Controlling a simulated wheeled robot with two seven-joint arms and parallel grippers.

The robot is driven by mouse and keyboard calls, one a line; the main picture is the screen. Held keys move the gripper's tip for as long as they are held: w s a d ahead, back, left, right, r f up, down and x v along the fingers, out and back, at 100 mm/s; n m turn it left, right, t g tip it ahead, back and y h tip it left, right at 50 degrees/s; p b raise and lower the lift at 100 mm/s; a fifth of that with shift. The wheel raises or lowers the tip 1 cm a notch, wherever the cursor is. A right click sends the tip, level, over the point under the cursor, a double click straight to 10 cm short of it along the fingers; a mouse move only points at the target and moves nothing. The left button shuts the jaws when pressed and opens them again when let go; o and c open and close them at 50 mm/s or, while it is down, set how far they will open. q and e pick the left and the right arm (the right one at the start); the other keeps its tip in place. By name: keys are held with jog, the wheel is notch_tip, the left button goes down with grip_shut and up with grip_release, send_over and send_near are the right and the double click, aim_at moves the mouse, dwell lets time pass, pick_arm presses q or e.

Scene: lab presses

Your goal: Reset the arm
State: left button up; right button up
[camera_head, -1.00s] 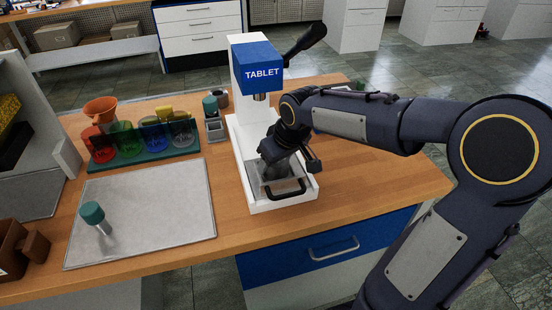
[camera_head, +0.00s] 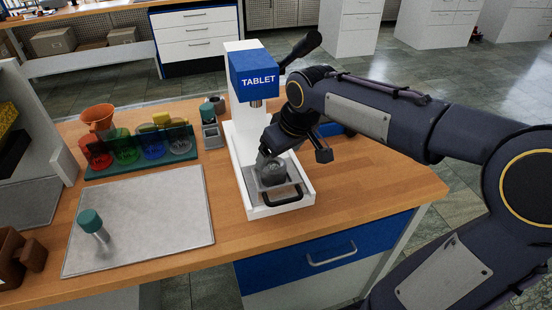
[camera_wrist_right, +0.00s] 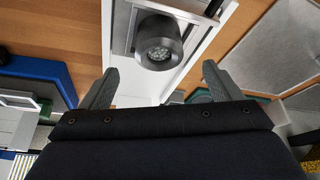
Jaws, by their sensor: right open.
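My right arm comes in from the right in the head view. Its gripper (camera_head: 291,148) hangs beside the tablet press (camera_head: 246,75), just above a dark cylindrical die (camera_head: 277,170) that stands on the press's sliding tray (camera_head: 283,196). In the right wrist view the two fingers of my right gripper (camera_wrist_right: 158,84) are spread wide and empty. The die (camera_wrist_right: 158,41), with pale granules inside, shows just beyond them, apart from both fingers. My left gripper is not in view.
A grey mat (camera_head: 142,222) with a green-capped tool (camera_head: 93,224) lies at left. A rack (camera_head: 140,166) of coloured cups stands behind it. The press lever (camera_head: 303,48) sticks up at the back.

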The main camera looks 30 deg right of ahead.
jog(key=shift+s+r, duration=0.2)
jog(key=shift+r, duration=0.2)
